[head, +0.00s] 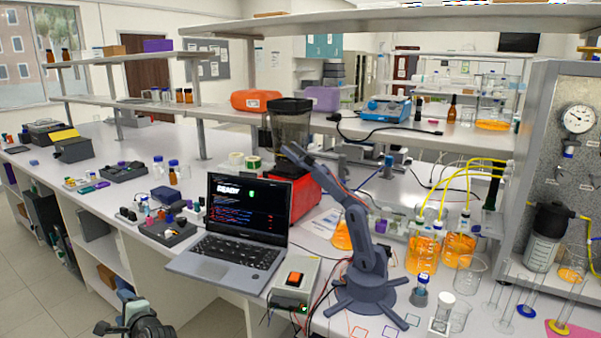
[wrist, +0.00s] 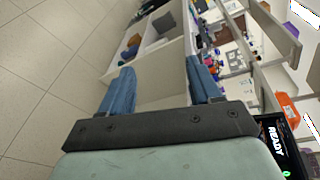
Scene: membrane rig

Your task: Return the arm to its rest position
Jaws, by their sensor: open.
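My gripper (wrist: 160,80) shows in the wrist view with its two blue fingers wide apart and nothing between them. Beyond the fingers are the white side of the bench, its open shelves and the tiled floor. In the head view, part of my arm (head: 135,318) shows at the bottom left, in front of the bench edge and left of the laptop. The fingertips are hard to make out there. The laptop (head: 240,222) stands open on the bench with READY on its screen; its screen also shows at the right of the wrist view (wrist: 275,140).
A small blue-grey arm (head: 366,255) stands on the bench right of a switch box (head: 295,280). Orange-filled flasks (head: 424,252) with yellow tubes and glassware stand further right. The bench (head: 190,262) has shelves above. Floor (head: 50,285) is clear at the left.

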